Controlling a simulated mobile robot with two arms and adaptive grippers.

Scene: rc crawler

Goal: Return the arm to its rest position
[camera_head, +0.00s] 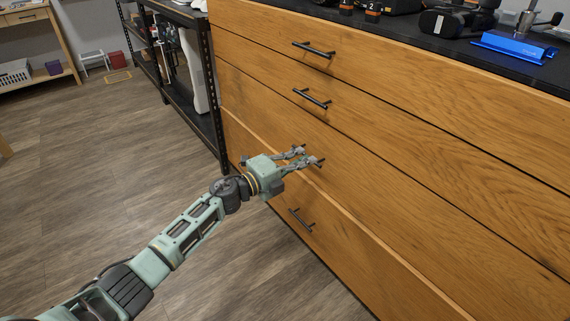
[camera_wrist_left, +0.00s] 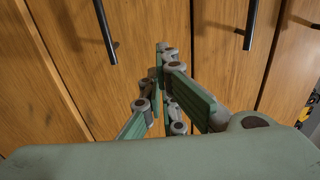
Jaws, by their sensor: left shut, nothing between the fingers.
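My left arm reaches in from the lower left in the head view. My left gripper (camera_head: 308,157) is in front of the wooden drawer cabinet (camera_head: 400,130), beside the black handle of the third drawer, which it partly hides. In the left wrist view the fingers of the left gripper (camera_wrist_left: 163,55) come together with nothing between them. Two black handles, one on the left (camera_wrist_left: 106,30) and one on the right (camera_wrist_left: 251,25), lie to either side of the fingers. I cannot tell whether the fingertips touch the drawer front. My right gripper is not in view.
The cabinet's dark top (camera_head: 400,25) holds a blue tool (camera_head: 514,47) and other items. Other handles (camera_head: 313,49) stick out from its front. A black shelf rack (camera_head: 190,95) stands to its left. The wood floor (camera_head: 100,170) at left is clear.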

